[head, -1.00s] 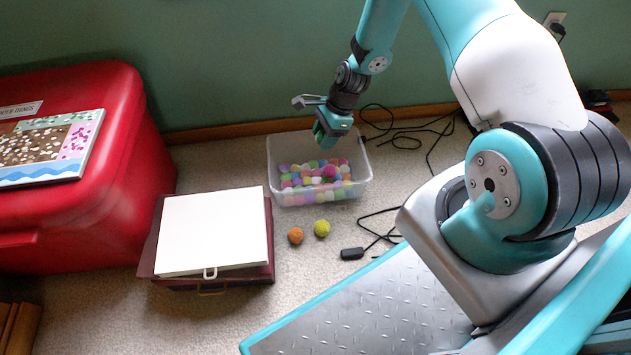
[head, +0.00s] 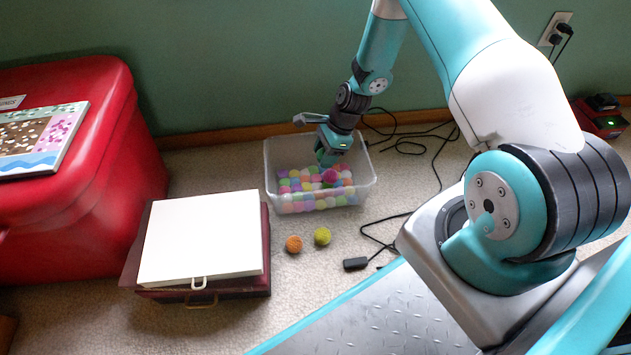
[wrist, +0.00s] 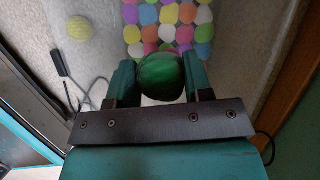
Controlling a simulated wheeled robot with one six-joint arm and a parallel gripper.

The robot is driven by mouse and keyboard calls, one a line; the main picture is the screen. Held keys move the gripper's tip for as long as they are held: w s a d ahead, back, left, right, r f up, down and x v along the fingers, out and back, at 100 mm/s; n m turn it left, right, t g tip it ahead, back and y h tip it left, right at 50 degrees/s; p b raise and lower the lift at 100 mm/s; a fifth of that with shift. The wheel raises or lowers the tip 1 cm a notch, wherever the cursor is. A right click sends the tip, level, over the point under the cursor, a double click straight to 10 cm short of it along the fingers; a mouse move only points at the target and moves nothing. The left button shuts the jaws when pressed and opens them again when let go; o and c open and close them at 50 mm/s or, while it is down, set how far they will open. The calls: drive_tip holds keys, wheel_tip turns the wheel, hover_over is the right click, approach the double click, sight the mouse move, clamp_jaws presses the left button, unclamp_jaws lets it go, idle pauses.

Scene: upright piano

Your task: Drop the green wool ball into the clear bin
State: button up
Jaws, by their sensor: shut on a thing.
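The green wool ball (wrist: 162,77) is held between the two fingers of my gripper (wrist: 162,84) in the wrist view. In the head view my gripper (head: 328,158) is at the back of the clear bin (head: 271,184), low over its opening, and I cannot make out the ball there. The bin stands on the carpet and holds several layers of coloured balls (head: 300,190); these also show beyond the held ball in the wrist view (wrist: 168,30). Whether the held ball is below the rim is hard to tell.
An orange ball (head: 294,244) and a yellow-green ball (head: 322,236) lie on the carpet in front of the bin. A dark red case with a white top (head: 203,238) is at left, beside a red chest (head: 70,220). Black cables (head: 405,140) lie right of the bin.

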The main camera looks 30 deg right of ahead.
drive_tip(key=o, duration=1)
drive_tip(key=shift+c, duration=0.2)
drive_tip(key=p+v, duration=0.9)
drive_tip(key=v, duration=0.8)
drive_tip(key=shift+r+p, duration=0.25)
drive_tip(key=shift+p, duration=0.05)
